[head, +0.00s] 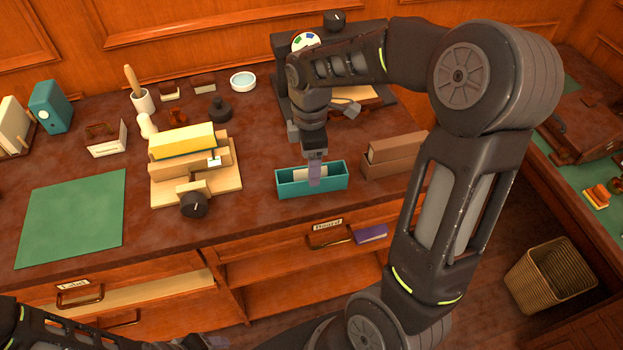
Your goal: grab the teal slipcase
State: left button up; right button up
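An open-topped teal slipcase (283,187) lies near the front edge of the brown desk, with something cream-coloured inside it. My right gripper (315,178) points down at its middle, and its pale fingers overlap the near wall. I cannot tell whether they are closed on the wall or only beside it. My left arm runs along the bottom left edge. Only a small blurred part of what looks like my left gripper (219,342) shows there. A second teal case (50,107) stands upright at the far left.
A brown box (393,157) is close to the right of the slipcase. A wooden press with a yellow block (187,141) and a dark knob (194,205) stands to the left. A green mat (72,218) lies flat further left. A dark machine (283,60) stands behind my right gripper.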

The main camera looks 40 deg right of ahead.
jog(key=shift+s+f+p, duration=0.15)
jog(key=shift+f+p, duration=0.5)
jog(key=shift+f, duration=1.95)
grip_shut()
jog(key=shift+r, duration=0.15)
notch_tip(320, 180, up, 10)
jog(key=b, duration=0.1)
